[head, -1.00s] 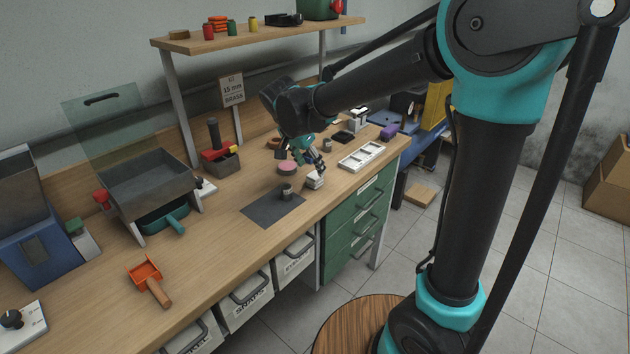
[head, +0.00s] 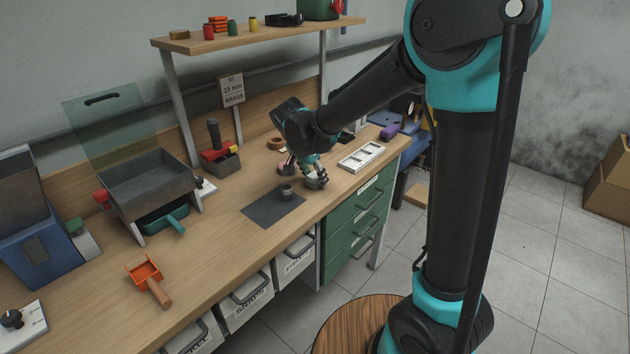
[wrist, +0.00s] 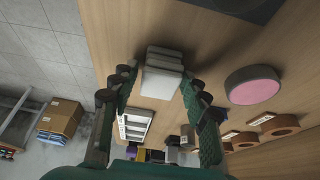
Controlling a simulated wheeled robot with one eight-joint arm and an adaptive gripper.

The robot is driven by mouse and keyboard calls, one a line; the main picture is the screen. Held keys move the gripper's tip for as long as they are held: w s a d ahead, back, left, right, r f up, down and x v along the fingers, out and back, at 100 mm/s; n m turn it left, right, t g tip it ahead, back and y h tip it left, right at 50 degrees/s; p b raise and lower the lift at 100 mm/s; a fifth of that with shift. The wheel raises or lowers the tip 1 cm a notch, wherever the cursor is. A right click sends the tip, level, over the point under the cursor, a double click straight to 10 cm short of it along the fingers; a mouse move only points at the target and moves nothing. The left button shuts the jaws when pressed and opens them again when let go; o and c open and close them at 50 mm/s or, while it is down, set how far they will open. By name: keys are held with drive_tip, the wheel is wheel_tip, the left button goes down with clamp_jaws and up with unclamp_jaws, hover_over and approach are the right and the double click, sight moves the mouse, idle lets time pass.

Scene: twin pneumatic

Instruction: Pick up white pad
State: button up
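The white pad (wrist: 163,72) is a small light block that looks layered, on the wooden bench top in the wrist view. My gripper (wrist: 155,82) is open, with one finger on each side of the pad's near part and a gap visible between. In the head view, my gripper (head: 316,178) is low over the bench beside the dark mat and mostly covers the pad (head: 318,186). Whether the fingertips touch the bench cannot be told.
A white tray (head: 362,156) lies right of my gripper. A small metal cylinder (head: 287,192) stands on the dark mat (head: 268,211). The bench's front edge is close.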

sight(315, 175)
drive_tip(key=c, duration=0.8)
drive_tip(key=shift+r, duration=0.1)
wheel_tip(315, 175, up, 20)
